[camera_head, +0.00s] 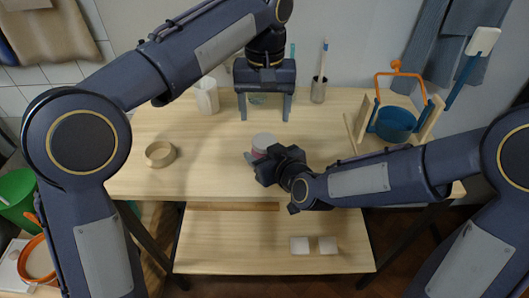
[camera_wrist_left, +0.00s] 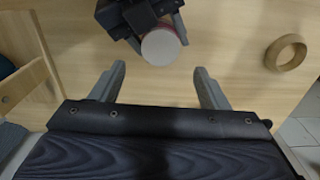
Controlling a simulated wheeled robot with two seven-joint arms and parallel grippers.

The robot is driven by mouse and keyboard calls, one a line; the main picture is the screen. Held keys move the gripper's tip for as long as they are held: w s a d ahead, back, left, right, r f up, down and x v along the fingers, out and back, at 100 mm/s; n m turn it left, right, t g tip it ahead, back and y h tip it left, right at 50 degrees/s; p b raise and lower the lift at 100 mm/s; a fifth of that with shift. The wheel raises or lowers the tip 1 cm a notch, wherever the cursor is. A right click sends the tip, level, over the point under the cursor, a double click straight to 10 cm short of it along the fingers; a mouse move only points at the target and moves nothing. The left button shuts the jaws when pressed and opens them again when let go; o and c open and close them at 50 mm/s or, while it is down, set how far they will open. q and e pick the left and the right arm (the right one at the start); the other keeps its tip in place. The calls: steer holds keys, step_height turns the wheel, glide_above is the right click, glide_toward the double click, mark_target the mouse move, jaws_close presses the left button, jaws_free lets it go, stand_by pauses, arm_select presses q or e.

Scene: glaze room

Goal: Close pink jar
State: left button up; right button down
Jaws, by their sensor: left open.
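The pink jar (camera_head: 259,153) stands on the upper table top, with a pale round lid (camera_head: 264,140) on top. I cannot tell how tightly the lid sits. In the left wrist view the lid (camera_wrist_left: 160,47) covers most of the jar, leaving a pink edge (camera_wrist_left: 166,27). My right gripper (camera_head: 262,160) reaches in low from the right, with its fingers close against both sides of the jar; it also shows in the left wrist view (camera_wrist_left: 157,37). My left gripper (camera_head: 265,112) is open and empty, pointing down above and behind the jar.
A wooden ring (camera_head: 160,154) lies left of the jar. A white cup (camera_head: 207,96) and a brush holder (camera_head: 319,91) stand at the back. Two white blocks (camera_head: 300,245) lie on the lower shelf.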

mark_target(264, 140)
arm_select(q)
steer(key=shift+r, duration=0.25)
steer(key=shift+f, duration=4)
steer(key=c, duration=0.9)
steer(key=o, duration=1)
steer(key=shift+c, duration=0.2)
